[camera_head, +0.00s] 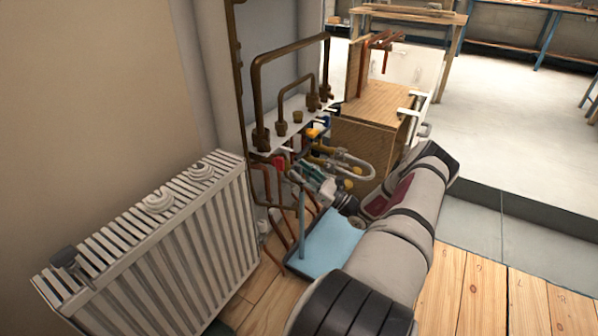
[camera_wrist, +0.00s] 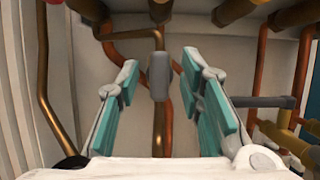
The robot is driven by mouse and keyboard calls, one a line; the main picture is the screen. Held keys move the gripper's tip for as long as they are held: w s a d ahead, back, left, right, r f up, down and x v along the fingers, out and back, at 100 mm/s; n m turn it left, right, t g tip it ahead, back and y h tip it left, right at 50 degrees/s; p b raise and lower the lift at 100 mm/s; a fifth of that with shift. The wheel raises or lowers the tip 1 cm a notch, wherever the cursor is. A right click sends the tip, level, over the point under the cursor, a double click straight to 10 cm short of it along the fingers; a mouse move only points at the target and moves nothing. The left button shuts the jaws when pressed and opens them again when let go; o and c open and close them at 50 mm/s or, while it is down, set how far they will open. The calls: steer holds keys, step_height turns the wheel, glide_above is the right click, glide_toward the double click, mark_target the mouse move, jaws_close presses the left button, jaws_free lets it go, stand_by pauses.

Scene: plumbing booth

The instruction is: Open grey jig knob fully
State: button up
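A small grey knob (camera_wrist: 160,77) sits in front of a vertical copper pipe (camera_wrist: 158,128) in the middle of the wrist view. My gripper (camera_wrist: 160,66) is open, with one teal-padded finger on each side of the knob. Gaps show between the knob and both pads, so no contact is visible. In the head view my gripper (camera_head: 312,172) reaches in among the pipes and valves beside the wall. The knob cannot be made out there among the clutter.
Copper pipes and brass fittings surround the fingers; a dark grey bar (camera_wrist: 262,101) lies right of the right finger. A white radiator (camera_head: 160,235) stands left, a blue panel (camera_head: 325,245) below my arm, and a wooden box (camera_head: 372,120) behind. Floor at the right is clear.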

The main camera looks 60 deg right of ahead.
steer(key=a+v, duration=0.1)
steer(key=v, duration=1)
steer(key=shift+d, duration=0.45)
